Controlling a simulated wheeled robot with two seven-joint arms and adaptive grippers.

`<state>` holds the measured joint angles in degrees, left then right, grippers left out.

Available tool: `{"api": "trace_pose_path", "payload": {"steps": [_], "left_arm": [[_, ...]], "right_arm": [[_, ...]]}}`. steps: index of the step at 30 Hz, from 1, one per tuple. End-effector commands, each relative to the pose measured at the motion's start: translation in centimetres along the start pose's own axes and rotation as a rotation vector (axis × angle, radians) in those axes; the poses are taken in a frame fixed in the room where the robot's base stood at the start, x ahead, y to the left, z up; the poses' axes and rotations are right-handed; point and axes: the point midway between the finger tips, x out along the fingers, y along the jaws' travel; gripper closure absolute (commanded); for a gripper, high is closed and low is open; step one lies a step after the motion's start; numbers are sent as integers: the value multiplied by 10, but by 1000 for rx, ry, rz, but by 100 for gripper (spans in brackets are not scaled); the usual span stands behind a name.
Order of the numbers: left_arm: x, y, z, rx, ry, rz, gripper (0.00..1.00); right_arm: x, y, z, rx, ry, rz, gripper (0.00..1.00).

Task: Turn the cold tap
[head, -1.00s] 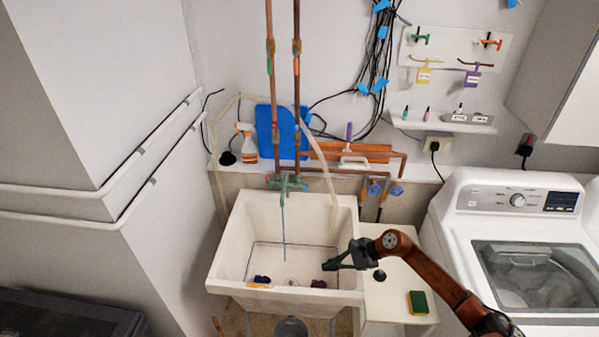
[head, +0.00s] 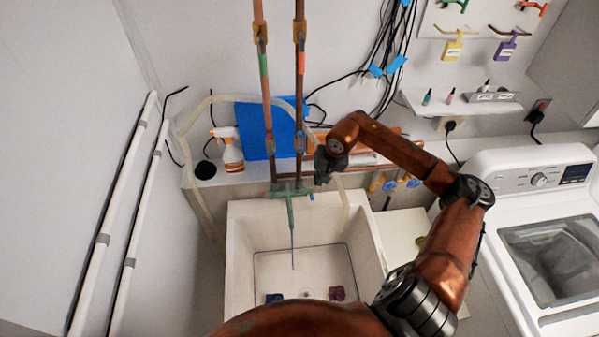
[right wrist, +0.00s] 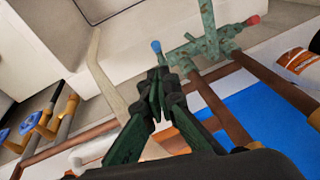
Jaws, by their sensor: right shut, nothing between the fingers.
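The green, weathered tap (head: 290,196) is fixed above the sink's back edge, below two copper pipes. Its blue-tipped handle (head: 311,196) is on the right and its red-tipped handle on the left (head: 265,194). A thin bluish line hangs from the spout into the sink. My right gripper (head: 323,180) is just above and beside the blue tip. In the right wrist view, the shut fingers (right wrist: 159,78) point at the blue tip (right wrist: 156,46), very close to it; I cannot tell whether they touch. My left gripper is out of view.
The white sink (head: 235,265) holds small dark items. A pale hose (head: 185,130) loops behind the tap. A spray bottle (head: 230,152) and blue panel (head: 256,130) stand on the ledge. Blue valves (head: 390,186) are right of the sink, a washer (head: 540,185) further right.

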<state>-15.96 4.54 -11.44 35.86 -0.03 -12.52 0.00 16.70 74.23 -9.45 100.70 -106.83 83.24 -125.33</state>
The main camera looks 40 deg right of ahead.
Motion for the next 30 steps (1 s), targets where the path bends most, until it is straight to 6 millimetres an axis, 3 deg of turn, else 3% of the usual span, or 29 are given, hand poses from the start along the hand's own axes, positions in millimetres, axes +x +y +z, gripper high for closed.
{"api": "trace_pose_path", "payload": {"steps": [1, 5, 14, 17, 21, 24, 30], "left_arm": [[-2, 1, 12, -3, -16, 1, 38], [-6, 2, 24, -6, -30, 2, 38], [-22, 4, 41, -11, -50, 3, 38], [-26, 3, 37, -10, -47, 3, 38], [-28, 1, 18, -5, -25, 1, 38], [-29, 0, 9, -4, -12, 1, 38], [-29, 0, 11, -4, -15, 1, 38]], "right_arm": [[-3, 2, 0, -11, 5, 9, 100], [2, 4, -1, -22, 10, 16, 100], [55, 2, -4, -17, 3, 16, 100], [72, 2, -4, -15, 3, 15, 100], [88, 4, -5, -15, 6, 17, 100], [95, 4, -5, -17, 7, 16, 100], [99, 4, -5, -18, 8, 18, 100]]}}
